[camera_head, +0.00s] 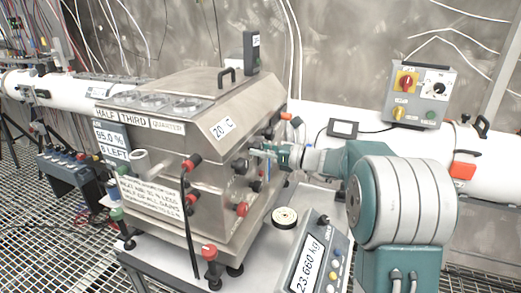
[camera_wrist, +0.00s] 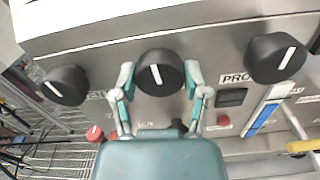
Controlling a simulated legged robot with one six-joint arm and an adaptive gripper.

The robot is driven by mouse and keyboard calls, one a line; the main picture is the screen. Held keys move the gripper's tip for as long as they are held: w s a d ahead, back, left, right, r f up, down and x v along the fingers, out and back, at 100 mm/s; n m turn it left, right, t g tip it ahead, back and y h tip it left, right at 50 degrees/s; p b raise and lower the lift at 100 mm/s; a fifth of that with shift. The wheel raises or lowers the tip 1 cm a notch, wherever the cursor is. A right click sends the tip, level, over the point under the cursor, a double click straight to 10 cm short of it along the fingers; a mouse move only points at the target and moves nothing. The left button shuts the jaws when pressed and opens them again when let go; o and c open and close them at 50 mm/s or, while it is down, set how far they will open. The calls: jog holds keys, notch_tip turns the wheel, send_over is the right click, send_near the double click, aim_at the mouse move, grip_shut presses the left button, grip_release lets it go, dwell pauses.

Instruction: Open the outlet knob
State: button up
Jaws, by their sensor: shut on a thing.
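The wrist view shows a row of black round knobs with white pointer lines on a steel panel. The middle knob (camera_wrist: 158,66) sits between the two fingers of my gripper (camera_wrist: 160,80), which is shut on it from both sides. Its pointer line is close to upright, slightly tilted. The labels near it are partly hidden, so I cannot read which one is the outlet. A left knob (camera_wrist: 65,86) and a right knob (camera_wrist: 276,58) stand free of the fingers. In the head view my gripper (camera_head: 268,150) reaches the right side of the steel machine (camera_head: 220,95), and the held knob is hidden.
In the wrist view a blue-and-white lever (camera_wrist: 264,114), a dark switch (camera_wrist: 231,97) and a red button (camera_wrist: 223,121) lie right of the fingers. In the head view a scale display (camera_head: 308,262) and a round pale disc (camera_head: 285,217) lie below my arm. A control box (camera_head: 420,92) stands behind.

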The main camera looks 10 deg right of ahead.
jog(key=n, duration=0.3)
jog(key=shift+n, duration=0.4)
jog(key=n, duration=0.3)
jog(key=shift+n, duration=0.4)
jog(key=n, duration=1.2)
jog(key=shift+f+n, duration=0.1)
jog(key=shift+n, duration=0.2)
jog(key=n, duration=0.3)
jog(key=shift+n, duration=0.3)
jog(key=n, duration=0.3)
jog(key=shift+f+n, duration=0.15)
jog(key=shift+n, duration=0.15)
jog(key=shift+f+n, duration=0.1)
jog(key=shift+n, duration=1.6)
